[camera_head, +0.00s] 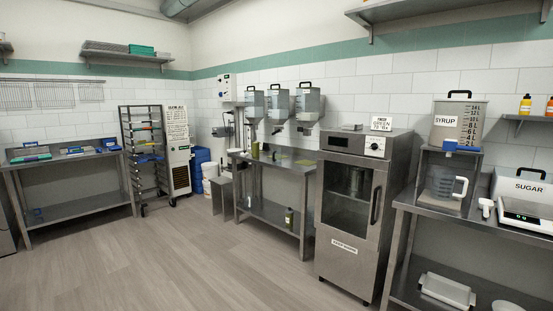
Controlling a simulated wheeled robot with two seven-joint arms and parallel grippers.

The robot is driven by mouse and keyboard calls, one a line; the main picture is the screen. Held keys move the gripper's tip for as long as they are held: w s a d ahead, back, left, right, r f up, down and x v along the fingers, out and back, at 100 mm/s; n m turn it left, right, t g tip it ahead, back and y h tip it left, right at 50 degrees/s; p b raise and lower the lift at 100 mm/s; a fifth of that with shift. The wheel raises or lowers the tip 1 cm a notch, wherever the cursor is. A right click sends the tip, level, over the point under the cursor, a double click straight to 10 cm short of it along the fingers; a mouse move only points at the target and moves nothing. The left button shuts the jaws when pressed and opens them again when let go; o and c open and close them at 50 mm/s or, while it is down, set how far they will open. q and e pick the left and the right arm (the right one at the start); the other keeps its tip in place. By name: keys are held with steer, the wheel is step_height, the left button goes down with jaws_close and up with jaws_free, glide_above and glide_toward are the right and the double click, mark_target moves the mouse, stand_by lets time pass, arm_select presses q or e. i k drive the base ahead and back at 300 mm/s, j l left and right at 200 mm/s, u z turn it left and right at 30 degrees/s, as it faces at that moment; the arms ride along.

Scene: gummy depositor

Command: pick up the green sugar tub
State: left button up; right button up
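I see no tub that I can clearly tell is the green sugar tub. Neither of my grippers is in view.
A steel cabinet (341,244) stands right of centre. A syrup dispenser (457,122) and a clear jug (442,183) stand on the right table (412,201). A tray rack (128,160) stands at the back left. The wooden floor (175,260) is clear.

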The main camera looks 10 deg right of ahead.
mark_target(255, 145)
steer(key=i+j+u, duration=0.15)
steer(key=i+u, duration=0.15)
steer(key=i, duration=0.35)
steer(key=i+u, duration=0.25)
steer(key=i, duration=3.15)
steer(key=i+z, duration=0.1)
steer(key=i, duration=0.5)
steer(key=i+j+z, duration=0.1)
steer(key=i, duration=0.45)
steer(key=i+j+z, duration=0.1)
steer(key=i, duration=0.5)
